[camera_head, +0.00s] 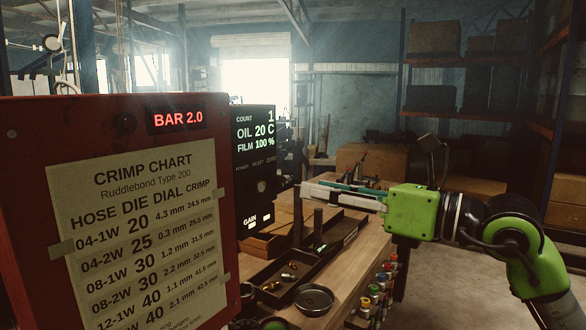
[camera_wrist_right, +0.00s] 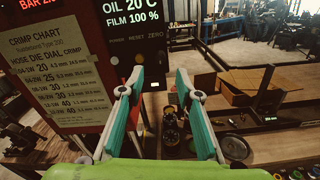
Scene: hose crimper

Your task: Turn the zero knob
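The dark control panel (camera_head: 254,150) shows COUNT 1, OIL 20 C and FILM 100 % in the head view. The ZERO label (camera_head: 271,157) is at the right end of a row after POWER and RESET; it also shows in the right wrist view (camera_wrist_right: 157,36). A small dark round shape below the labels in the head view is too dim to identify as the zero knob. My right gripper (camera_head: 306,192) is right of the panel, fingers pointing left. In the right wrist view its teal fingers (camera_wrist_right: 160,78) are apart, with nothing held between them. My left gripper is not in view.
A red cabinet (camera_head: 22,160) with a crimp chart (camera_head: 140,215) and a BAR 2.0 display stands left of the panel.

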